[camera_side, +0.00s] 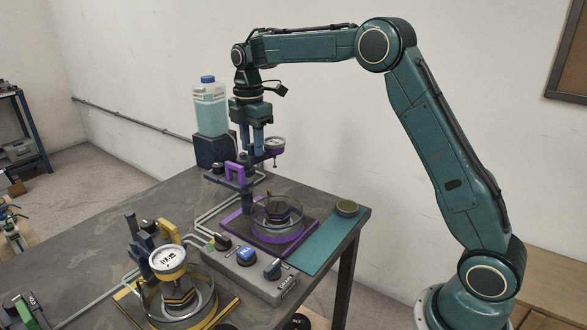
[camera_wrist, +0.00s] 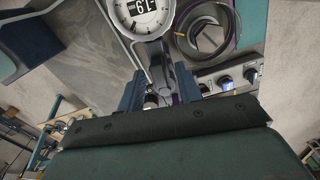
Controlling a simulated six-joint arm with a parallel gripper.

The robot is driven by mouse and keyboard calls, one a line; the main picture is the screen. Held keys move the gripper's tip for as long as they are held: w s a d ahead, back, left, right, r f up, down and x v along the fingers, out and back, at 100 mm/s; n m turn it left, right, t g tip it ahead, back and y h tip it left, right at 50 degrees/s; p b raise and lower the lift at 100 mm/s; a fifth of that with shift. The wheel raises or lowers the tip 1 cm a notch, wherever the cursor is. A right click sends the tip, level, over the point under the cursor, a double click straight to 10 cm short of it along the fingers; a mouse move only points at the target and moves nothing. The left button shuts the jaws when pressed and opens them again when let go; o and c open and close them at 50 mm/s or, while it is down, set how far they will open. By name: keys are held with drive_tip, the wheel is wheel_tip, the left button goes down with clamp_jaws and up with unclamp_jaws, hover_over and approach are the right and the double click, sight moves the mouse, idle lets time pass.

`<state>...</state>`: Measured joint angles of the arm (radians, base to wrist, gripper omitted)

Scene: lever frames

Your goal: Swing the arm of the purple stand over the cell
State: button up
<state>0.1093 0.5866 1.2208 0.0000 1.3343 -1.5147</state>
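The purple stand (camera_side: 248,196) rises at the back of its purple-edged base, with a purple handle (camera_side: 236,171) on it. Its swing arm carries a round white gauge (camera_side: 275,143), which also shows in the wrist view (camera_wrist: 143,14). The gauge hangs behind and above the clear round cell (camera_side: 278,226), not over its centre; in the wrist view the cell (camera_wrist: 232,38) lies right of the gauge. My gripper (camera_side: 255,150) points down at the stand's arm. In the wrist view its blue fingers (camera_wrist: 160,84) are apart, with the dark arm between them. Contact is unclear.
A yellow stand with a gauge (camera_side: 168,260) over its own cell stands at the front left. A grey control box (camera_side: 245,275) with knobs is in front of the purple base. A jug (camera_side: 209,108) stands behind.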

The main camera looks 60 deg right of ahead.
sight(251, 148)
clamp_jaws()
drive_tip(key=shift+s+m, duration=0.1)
drive_tip(key=shift+m, duration=0.3)
drive_tip(key=shift+s+a+r+m, duration=0.1)
drive_tip(key=shift+s+a+m, duration=0.35)
drive_tip(key=shift+m, duration=2.1)
drive_tip(key=shift+s+a+f+m, duration=0.1)
drive_tip(key=shift+s+a+m, duration=0.3)
drive_tip(key=shift+m, duration=2.1)
drive_tip(key=shift+s+a+r+m, duration=0.1)
drive_tip(key=shift+s+a+m, duration=0.35)
drive_tip(key=shift+m, duration=2.1)
drive_tip(key=shift+w+a, duration=0.2)
unclamp_jaws()
